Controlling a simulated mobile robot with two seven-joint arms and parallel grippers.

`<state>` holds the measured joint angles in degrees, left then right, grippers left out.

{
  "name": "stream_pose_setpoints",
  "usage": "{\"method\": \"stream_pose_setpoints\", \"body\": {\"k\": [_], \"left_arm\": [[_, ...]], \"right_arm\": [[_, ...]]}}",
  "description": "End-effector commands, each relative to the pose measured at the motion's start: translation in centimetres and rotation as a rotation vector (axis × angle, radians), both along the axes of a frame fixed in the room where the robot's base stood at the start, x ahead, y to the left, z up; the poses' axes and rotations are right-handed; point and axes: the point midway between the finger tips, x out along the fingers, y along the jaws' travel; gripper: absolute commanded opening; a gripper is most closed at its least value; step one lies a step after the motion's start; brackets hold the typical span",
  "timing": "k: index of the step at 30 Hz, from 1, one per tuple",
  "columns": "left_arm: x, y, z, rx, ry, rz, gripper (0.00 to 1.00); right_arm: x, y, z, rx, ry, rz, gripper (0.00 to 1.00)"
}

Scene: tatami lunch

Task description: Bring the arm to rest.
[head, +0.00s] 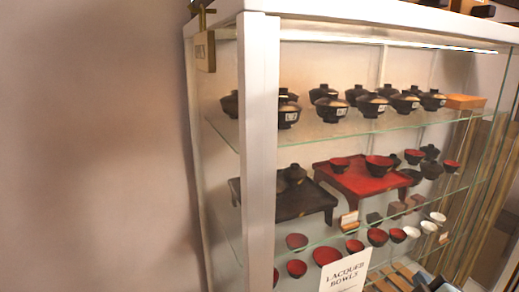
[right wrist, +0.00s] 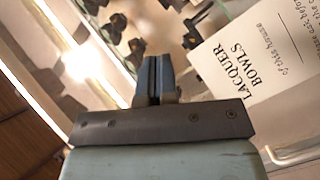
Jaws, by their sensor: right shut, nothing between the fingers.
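My right gripper (right wrist: 155,75) is shut and empty in the right wrist view, its two dark fingers pressed together. A small grey-blue part of it (head: 430,281) shows at the bottom edge of the head view, in front of the lower part of the display case. The white sign reading "LACQUER BOWLS" (head: 345,270) stands to the left of it in the head view. The sign also shows to the right of the fingers in the right wrist view (right wrist: 255,60). My left gripper is not in view.
A glass display case with a white frame post (head: 260,150) fills the right side. Its shelves hold black lidded bowls (head: 333,108), a red tray-table (head: 355,182), a black one (head: 310,201) and small cups. A plain wall (head: 90,150) is at left.

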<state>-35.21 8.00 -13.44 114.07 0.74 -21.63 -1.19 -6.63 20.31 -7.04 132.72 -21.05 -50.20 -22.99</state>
Motion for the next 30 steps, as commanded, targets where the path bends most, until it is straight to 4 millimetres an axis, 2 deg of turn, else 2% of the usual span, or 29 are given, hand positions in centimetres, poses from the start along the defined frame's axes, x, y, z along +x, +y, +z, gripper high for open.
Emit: {"method": "stream_pose_setpoints", "body": {"k": [1, 3, 6, 9, 15, 24, 30], "left_arm": [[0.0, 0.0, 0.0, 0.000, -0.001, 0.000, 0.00], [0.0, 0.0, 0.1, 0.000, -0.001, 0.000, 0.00], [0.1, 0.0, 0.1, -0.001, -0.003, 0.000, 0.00], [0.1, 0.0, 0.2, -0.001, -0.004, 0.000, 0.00], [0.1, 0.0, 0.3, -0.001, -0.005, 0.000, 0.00], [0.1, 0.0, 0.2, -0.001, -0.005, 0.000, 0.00], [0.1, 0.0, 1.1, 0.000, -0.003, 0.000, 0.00]], "right_arm": [[-2.2, 0.5, -3.1, 0.107, 0.108, -0.029, 0.00], [-5.2, 1.3, -6.8, 0.250, 0.251, -0.080, 0.00], [-9.2, 2.4, -10.6, 0.403, 0.422, -0.148, 0.00], [-12.4, 3.4, -13.0, 0.508, 0.549, -0.205, 0.00], [-17.7, 5.0, -15.9, 0.651, 0.741, -0.298, 0.00], [-24.7, 7.2, -18.1, 0.802, 0.981, -0.427, 0.00], [-22.7, 8.0, -19.4, 0.822, 0.905, -0.358, 0.00]]}}
